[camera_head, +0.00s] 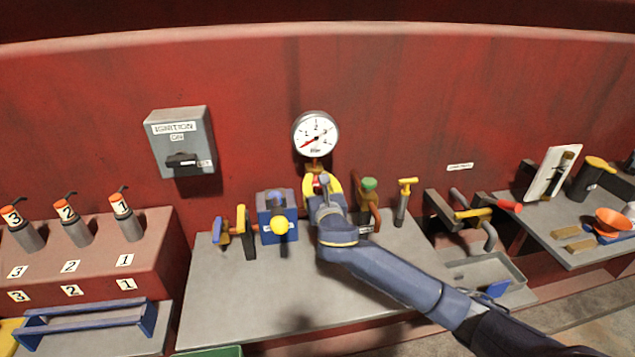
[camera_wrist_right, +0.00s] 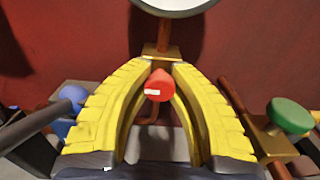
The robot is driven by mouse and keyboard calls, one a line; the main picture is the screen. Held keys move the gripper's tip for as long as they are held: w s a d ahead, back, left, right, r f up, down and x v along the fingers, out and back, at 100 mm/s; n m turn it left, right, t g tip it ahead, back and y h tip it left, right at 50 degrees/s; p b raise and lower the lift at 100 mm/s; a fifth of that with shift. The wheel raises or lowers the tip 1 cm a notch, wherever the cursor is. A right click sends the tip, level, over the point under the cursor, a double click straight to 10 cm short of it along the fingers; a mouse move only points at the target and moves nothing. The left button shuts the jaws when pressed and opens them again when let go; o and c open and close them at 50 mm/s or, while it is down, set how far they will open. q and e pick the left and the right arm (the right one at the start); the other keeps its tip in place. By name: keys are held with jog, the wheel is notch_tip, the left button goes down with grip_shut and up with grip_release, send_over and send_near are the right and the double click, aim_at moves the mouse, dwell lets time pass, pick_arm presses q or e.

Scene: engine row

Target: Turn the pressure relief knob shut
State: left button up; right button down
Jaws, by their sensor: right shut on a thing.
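A red knob (camera_wrist_right: 160,85) sits below the pressure gauge (camera_head: 316,134), on a brass fitting (camera_wrist_right: 160,45). It looks like the pressure relief knob, though no label on it can be read. My right gripper (camera_head: 322,182) is at the fitting under the gauge. In the right wrist view its yellow fingers (camera_wrist_right: 162,70) curve around both sides of the red knob and are shut on it. My left gripper is not in view.
A green knob (camera_head: 369,184) stands just right of my gripper. A blue box with a yellow ball knob (camera_head: 280,225) and a yellow-handled valve (camera_head: 241,227) stand to the left. The grey bench front (camera_head: 245,305) is clear.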

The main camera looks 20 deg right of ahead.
jog(key=shift+m, duration=0.3)
jog(key=m, duration=0.3)
jog(key=shift+m, duration=0.4)
jog(key=m, duration=0.4)
jog(key=shift+d+m, duration=0.1)
jog(key=shift+m, duration=0.2)
jog(key=m, duration=0.4)
jog(key=shift+d+f+m, duration=0.15)
jog(key=shift+m, duration=2.35)
jog(key=c, duration=1.1)
grip_release()
